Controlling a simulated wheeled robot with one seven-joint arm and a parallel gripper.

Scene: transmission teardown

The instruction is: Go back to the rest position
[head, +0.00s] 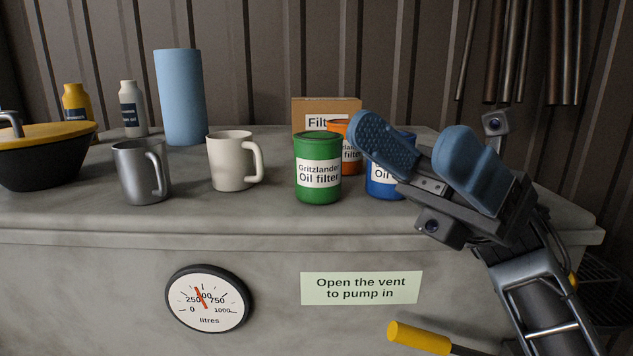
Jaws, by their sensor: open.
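My gripper (420,150) is at the right of the head view, raised in front of the grey bench top. Its two blue padded fingers are spread apart, and nothing is held between them. The gripper partly covers a blue oil filter can (380,187) and the right side of an orange can (349,160) behind it. A green can labelled "Gritzlander Oil filter" (318,174) stands upright just left of the fingers, apart from them. My arm comes up from the lower right.
On the grey bench (250,222) stand a white mug (229,160), a grey mug (139,172), a blue cylinder (181,97), bottles (132,108), a black pan (45,165) and a cardboard box (305,109). A yellow-handled lever (418,337) sticks out below the gripper. Rods (510,50) hang at the upper right.

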